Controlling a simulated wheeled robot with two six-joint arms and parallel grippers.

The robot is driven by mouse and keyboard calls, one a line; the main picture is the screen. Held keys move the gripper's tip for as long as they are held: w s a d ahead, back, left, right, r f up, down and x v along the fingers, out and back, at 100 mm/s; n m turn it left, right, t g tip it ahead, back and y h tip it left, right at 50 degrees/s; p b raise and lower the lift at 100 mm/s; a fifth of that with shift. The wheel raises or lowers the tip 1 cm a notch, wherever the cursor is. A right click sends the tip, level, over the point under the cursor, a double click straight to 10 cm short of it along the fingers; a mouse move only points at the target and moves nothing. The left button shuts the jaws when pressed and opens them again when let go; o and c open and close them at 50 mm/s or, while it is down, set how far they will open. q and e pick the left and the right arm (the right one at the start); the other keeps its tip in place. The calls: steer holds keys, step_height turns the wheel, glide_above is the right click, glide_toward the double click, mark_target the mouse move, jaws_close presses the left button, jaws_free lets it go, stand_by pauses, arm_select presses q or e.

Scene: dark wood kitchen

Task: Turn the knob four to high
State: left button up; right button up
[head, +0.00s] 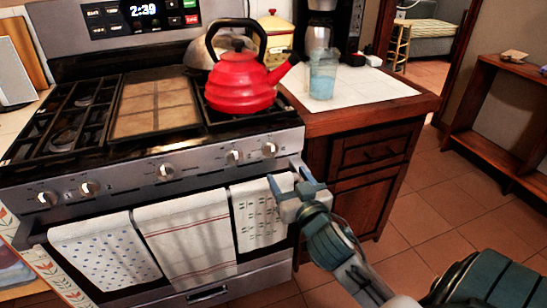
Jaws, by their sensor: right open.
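The stove's front panel (120,183) carries a row of several silver knobs. Knob four (234,157), counted from the left, sits second from the right end, beside the rightmost knob (269,149). The exact setting of its pointer is too small to read. My right gripper (289,177) is open and empty, with its two fingers apart. It shows in front of the stove's right front corner, below and to the right of knob four, apart from it. My left gripper is not in view.
A red kettle (240,84) stands on the cooktop's right side. Several towels, one with red stripes (187,245), hang on the oven handle below the knobs. A wooden counter (372,122) with a blue cup (322,80) stands to the right. Tiled floor (440,210) is open there.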

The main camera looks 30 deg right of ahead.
mark_target(273, 153)
steer(key=x, duration=1)
steer(key=shift+w+d+f, duration=0.1)
steer(key=shift+w+d, duration=0.05)
steer(key=shift+w, duration=0.05)
steer(key=shift+p, duration=0.3)
steer(key=c, duration=1)
